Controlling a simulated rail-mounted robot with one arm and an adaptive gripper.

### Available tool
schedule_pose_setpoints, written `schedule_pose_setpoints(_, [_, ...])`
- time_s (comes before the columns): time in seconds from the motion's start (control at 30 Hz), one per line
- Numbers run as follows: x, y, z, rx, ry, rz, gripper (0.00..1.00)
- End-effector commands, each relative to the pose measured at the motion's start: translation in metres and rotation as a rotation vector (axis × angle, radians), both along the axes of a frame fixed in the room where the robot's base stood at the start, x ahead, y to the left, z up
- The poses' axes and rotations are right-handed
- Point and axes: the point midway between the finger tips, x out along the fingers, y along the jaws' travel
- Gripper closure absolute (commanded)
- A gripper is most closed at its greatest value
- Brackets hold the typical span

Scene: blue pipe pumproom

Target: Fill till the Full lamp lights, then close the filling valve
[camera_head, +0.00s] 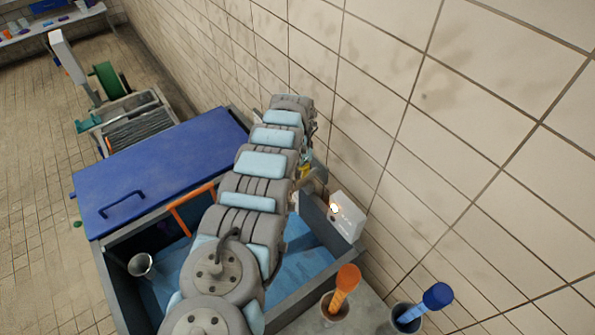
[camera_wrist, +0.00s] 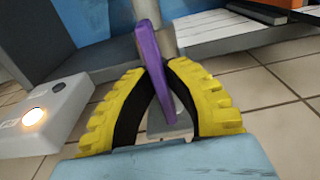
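A white lamp box (camera_head: 348,215) stands on the tank's right edge against the tiled wall, and its round lamp glows warm orange. The box also shows at the left in the wrist view (camera_wrist: 62,112), lamp lit; its label is too small to read. A purple lever (camera_wrist: 150,50), seemingly the valve handle, stands in front of a pale pipe. My gripper (camera_wrist: 156,68) has its yellow fingers with black pads closed around the lever, tips against its two sides.
An open grey tank (camera_head: 125,290) with blue inside lies under my arm, its blue lid (camera_head: 160,165) behind. A metal cup (camera_head: 141,265) is inside at left. Orange (camera_head: 346,280) and blue (camera_head: 436,297) handled tools stand in holders at front right. The tiled wall is close on the right.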

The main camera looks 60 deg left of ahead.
Motion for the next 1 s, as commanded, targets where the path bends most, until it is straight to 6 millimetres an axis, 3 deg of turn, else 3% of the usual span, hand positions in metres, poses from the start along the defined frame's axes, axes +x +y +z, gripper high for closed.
schedule_pose_setpoints(0.57, [0.0008,-0.0014,-0.001,-0.001,0.001,0.04,1.0])
schedule_pose_setpoints(1.0, [0.0013,-0.0021,-0.0038,-0.002,0.002,0.362,1.0])
